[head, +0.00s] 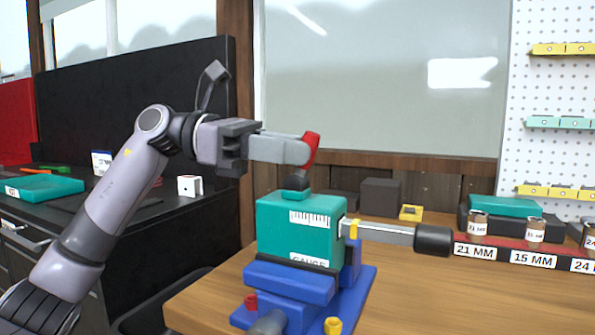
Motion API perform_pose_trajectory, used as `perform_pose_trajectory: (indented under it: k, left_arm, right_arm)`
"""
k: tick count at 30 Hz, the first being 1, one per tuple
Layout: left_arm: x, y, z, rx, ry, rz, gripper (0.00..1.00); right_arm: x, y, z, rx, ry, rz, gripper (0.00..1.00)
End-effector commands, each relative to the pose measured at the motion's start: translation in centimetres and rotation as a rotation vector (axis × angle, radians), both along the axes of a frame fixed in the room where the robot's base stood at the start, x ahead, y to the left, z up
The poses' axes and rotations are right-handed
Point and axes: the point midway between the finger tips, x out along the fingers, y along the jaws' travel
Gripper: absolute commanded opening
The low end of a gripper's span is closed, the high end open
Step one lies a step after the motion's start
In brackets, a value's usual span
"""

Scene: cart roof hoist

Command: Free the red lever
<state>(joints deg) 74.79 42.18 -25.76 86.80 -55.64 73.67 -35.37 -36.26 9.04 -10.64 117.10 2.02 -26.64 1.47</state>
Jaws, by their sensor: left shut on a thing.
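The red lever (312,147) stands up, tilted, above the top of a teal gauge block (280,222). A dark knob-like base (296,184) sits on the block under the lever. My left gripper (303,151) comes in from the left and is shut on the red lever near its upper part. The fingers hide part of the lever. The block has a ruler scale and a "GAUGE" label and sits in a blue vise-like fixture (290,280). A grey bar with a black handle (433,240) sticks out from the block's right side. My right gripper is not in view.
A wooden table (440,300) carries the fixture. At right, labelled jars (477,225) stand on a red rack marked 21 MM and 15 MM. A dark box (381,196) and a small yellow block (410,212) stand behind. A black bench with a teal tray (40,188) is at left.

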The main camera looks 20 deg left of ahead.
Motion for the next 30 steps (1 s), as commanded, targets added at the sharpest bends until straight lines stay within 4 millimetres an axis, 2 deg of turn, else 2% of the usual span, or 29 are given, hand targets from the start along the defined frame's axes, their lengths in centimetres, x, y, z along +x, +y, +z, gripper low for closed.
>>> perform_pose_trajectory:
  k: [1,9,27,28,30]
  left_arm:
    - [0.0,0.2,-0.5,-0.032,0.001,0.002,0.0]
    - [0.0,0.7,-0.3,-0.141,0.004,0.0,0.0]
    - [0.0,0.8,-0.1,-0.174,0.006,0.001,0.0]
    - [0.0,0.8,-0.1,-0.174,0.006,0.001,0.34]
    - [0.0,0.8,-0.1,-0.174,0.006,0.001,0.51]
  right_arm:
    - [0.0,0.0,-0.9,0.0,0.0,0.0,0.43]
    - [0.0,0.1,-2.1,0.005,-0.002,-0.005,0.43]
    - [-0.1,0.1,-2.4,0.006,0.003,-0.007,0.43]
    - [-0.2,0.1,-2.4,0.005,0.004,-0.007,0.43]
    - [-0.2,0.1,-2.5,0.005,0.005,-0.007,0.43]
